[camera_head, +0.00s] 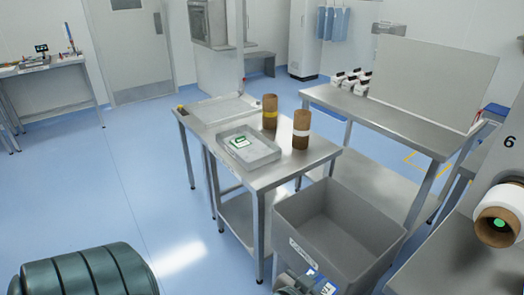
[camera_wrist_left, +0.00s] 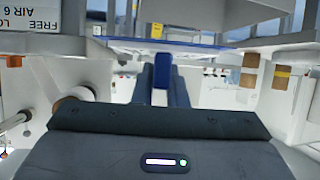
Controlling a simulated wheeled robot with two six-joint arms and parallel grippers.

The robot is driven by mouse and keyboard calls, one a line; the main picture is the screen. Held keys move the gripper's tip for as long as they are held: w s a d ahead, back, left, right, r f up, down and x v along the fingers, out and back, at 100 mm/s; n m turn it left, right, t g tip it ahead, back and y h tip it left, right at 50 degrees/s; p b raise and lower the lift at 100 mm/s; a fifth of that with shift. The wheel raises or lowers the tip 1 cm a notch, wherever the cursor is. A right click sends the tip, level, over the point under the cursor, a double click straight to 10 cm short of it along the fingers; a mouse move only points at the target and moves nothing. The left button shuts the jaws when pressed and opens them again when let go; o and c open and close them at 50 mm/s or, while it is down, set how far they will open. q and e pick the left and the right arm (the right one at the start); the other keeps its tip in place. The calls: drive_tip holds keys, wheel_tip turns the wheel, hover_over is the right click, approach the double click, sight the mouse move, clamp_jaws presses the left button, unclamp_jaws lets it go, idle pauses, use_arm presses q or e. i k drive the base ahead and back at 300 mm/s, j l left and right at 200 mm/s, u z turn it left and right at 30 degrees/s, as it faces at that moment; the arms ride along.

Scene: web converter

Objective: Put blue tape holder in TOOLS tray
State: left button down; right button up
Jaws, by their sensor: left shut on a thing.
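My left gripper (camera_wrist_left: 162,72) is shut on a small blue piece (camera_wrist_left: 160,84), seen between its two dark blue fingers in the left wrist view; this looks like the blue tape holder. In the head view, dark green parts of my arm show at the bottom edge. A small blue and white patch (camera_head: 322,282) lies beside them, too cut off to identify. A shallow grey tray (camera_head: 272,155) with a white and green item in it sits on the middle steel table; no TOOLS lettering is readable. My right gripper is not seen.
Two brown rolls (camera_head: 270,112) (camera_head: 301,130) stand beside the tray on the steel table (camera_head: 262,182). A deep grey bin (camera_head: 375,250) stands in front of the table. A flat pale tray (camera_head: 222,107) lies at the back. A large roll (camera_head: 500,213) sits far right.

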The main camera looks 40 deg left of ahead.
sight(255, 155)
drive_tip(key=i+j, duration=0.1)
drive_tip(key=j, duration=0.35)
drive_tip(key=i+j, duration=0.15)
drive_tip(key=j, duration=0.25)
drive_tip(key=i+j+z, duration=0.1)
drive_tip(key=j, duration=0.35)
drive_tip(key=i+j, duration=0.1)
drive_tip(key=j, duration=0.35)
drive_tip(key=i+j, duration=0.1)
drive_tip(key=j, duration=0.35)
drive_tip(key=i+j, duration=0.1)
drive_tip(key=j, duration=0.35)
drive_tip(key=z, duration=0.05)
